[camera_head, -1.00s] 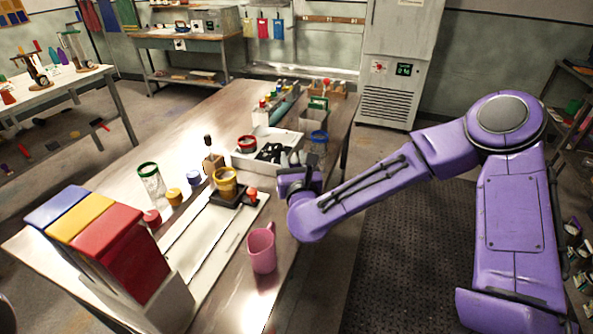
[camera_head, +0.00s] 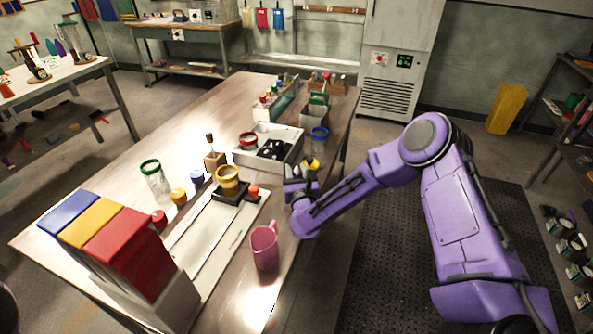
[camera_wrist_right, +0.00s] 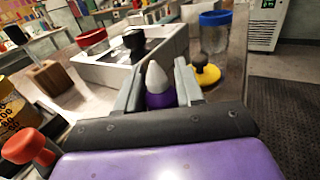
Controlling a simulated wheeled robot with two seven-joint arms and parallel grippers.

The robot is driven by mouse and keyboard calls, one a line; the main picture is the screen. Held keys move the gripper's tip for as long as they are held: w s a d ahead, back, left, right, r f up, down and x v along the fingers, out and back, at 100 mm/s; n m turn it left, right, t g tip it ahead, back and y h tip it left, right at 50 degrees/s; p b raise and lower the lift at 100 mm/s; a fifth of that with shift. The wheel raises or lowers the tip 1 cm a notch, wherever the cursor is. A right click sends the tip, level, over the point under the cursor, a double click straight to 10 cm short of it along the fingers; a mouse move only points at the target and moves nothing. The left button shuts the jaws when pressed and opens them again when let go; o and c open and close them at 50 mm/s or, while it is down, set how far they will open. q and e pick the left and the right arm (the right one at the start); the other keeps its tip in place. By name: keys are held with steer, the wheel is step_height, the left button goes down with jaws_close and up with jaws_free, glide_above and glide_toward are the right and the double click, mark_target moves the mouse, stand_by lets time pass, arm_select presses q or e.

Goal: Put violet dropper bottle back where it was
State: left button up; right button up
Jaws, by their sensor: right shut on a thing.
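My right gripper (camera_head: 301,184) is shut on the violet dropper bottle. In the right wrist view the bottle (camera_wrist_right: 158,92) shows its white pointed tip and violet body between the two grey fingers (camera_wrist_right: 158,88). Its lower part is hidden by the gripper. In the head view the gripper is at the table's right edge, in front of the white tray (camera_head: 290,155), and the bottle is too small to make out. The tray also shows beyond the bottle in the wrist view (camera_wrist_right: 95,72). My left gripper is not in view.
A pink mug (camera_head: 264,248) stands nearer on the table (camera_head: 120,165).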

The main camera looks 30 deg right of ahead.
steer(key=shift+f, duration=0.2)
steer(key=o, duration=1)
steer(key=shift+r, duration=0.1)
steer(key=shift+r, duration=0.25)
steer(key=b+v, duration=0.1)
steer(key=v, duration=0.2)
steer(key=b+v, duration=0.2)
steer(key=v, duration=0.2)
steer(key=b+v, duration=0.1)
steer(key=v, duration=0.3)
steer(key=shift+a+f, duration=0.1)
steer(key=shift+f, duration=0.2)
steer(key=shift+s+r, duration=0.15)
steer(key=shift+s, duration=0.35)
